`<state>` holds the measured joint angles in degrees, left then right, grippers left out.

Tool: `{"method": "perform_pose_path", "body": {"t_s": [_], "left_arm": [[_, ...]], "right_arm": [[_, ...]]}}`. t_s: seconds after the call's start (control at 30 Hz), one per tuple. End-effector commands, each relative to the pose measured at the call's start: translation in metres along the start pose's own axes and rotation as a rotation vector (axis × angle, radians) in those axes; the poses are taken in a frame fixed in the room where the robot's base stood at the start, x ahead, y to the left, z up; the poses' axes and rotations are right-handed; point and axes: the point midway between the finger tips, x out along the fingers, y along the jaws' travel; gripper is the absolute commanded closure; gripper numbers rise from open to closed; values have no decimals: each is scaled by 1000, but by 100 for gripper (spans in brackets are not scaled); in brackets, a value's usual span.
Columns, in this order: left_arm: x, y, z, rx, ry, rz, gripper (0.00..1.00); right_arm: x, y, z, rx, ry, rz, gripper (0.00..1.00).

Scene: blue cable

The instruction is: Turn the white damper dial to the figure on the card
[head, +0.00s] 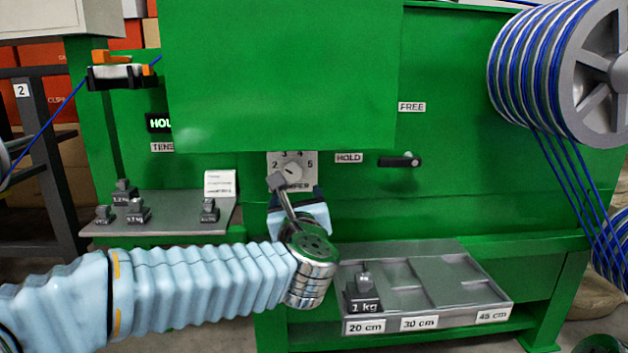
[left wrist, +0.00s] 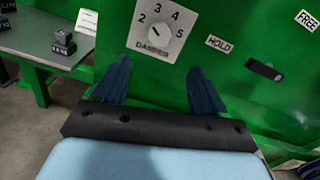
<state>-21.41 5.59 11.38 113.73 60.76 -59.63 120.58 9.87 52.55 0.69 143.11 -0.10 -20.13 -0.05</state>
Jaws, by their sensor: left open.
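The white damper dial (head: 291,171) is on a pale plate on the green machine's front, partly covered by my left wrist in the head view. In the left wrist view the dial (left wrist: 158,36) shows whole, with figures 2 to 5 around it and its dark mark pointing up-left, roughly between 2 and 3. My left gripper (left wrist: 159,66) is open and empty, its dark blue fingers below the dial and apart from it; it also shows in the head view (head: 297,194). A white card (head: 220,184) stands left of the dial; its writing is too small to read.
A black lever (head: 400,160) sticks out right of the dial by the HOLD label. A grey shelf (head: 160,226) with several weights is at left. A grey tray (head: 440,262) with a 1 kg weight is below right. A cable reel (head: 592,72) is at upper right.

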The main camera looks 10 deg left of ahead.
Motion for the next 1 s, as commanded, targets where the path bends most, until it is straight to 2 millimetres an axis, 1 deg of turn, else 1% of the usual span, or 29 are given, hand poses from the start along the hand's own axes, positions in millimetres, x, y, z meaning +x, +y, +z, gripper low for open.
{"method": "perform_pose_path", "body": {"t_s": [0.17, 0.3, 0.4, 0.5, 0.6, 0.7, 1.0], "left_arm": [[36, 0, -2, 5, 3, 2, 29], [70, 0, -2, 7, 3, 1, 29], [91, 0, -2, 8, 3, 0, 29], [108, 0, -2, 9, 3, 0, 29], [120, 0, -2, 9, 2, -1, 29], [127, 0, -2, 10, 2, -2, 29], [130, 0, -3, 10, 2, -2, 29]], "right_arm": [[-2, -1, 0, 0, 0, 0, 51], [-5, -2, 0, 0, -1, 0, 51], [-7, -3, 0, 0, -2, 0, 51], [-8, -3, 0, 0, -2, 0, 51], [-10, -4, 0, -1, -3, 0, 51], [-10, -4, 0, -1, -3, 0, 51], [-10, -4, 0, -1, -3, 0, 51]]}}
